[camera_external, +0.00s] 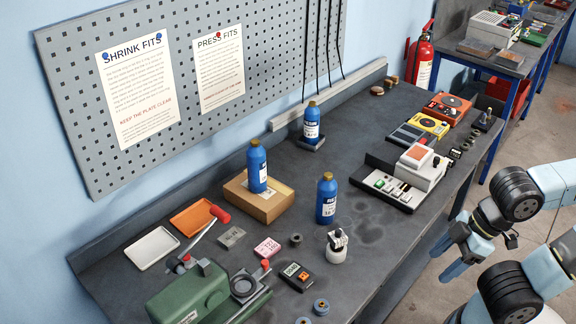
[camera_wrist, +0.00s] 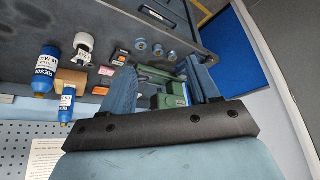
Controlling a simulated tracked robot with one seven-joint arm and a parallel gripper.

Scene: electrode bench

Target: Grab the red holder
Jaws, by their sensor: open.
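No thing in view is plainly a red holder. The closest match is a red box with a round disc on top (camera_external: 447,106), at the back right of the bench. A red-orange block (camera_external: 417,155) also sits on a white device (camera_external: 427,172) nearer the bench's front edge. My gripper (camera_external: 447,256) is off the front edge of the bench, right of the white device and apart from everything. In the wrist view my gripper (camera_wrist: 158,65) has its two blue fingers spread with nothing held. Neither red thing can be made out in the wrist view.
Blue bottles (camera_external: 327,198) stand mid-bench, one on a cardboard box (camera_external: 262,203). A green press (camera_external: 190,296) with a red-knobbed lever is at near left, and it shows in the wrist view (camera_wrist: 170,101). A yellow box (camera_external: 429,125) adjoins the red box.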

